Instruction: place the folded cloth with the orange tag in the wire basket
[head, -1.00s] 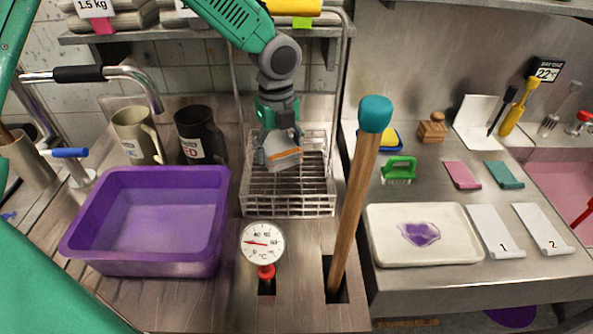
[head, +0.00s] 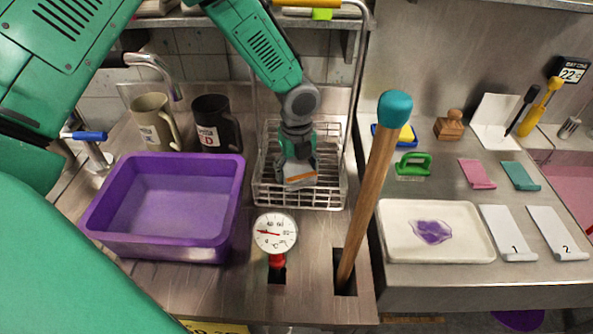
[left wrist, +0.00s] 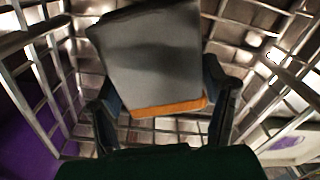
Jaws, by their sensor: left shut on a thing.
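The folded cloth is grey with an orange tag. It shows in the head view (head: 301,181) and large in the left wrist view (left wrist: 150,60). My left gripper (head: 298,172) is shut on the cloth. In the left wrist view its two dark fingers (left wrist: 165,105) press the cloth from both sides. The wire basket (head: 335,190) stands on the steel counter. In the left wrist view its wire walls (left wrist: 35,75) rise on both sides of the gripper, so the cloth is inside the basket's walls. I cannot tell whether the cloth touches the basket floor. My right gripper is not in view.
A purple tub (head: 165,250) stands left of the basket. A dial thermometer (head: 275,233) and a teal-topped wooden pole (head: 370,195) stand in front of and right of it. Two mugs (head: 215,125) are behind the tub. A white tray (head: 400,250) lies at right.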

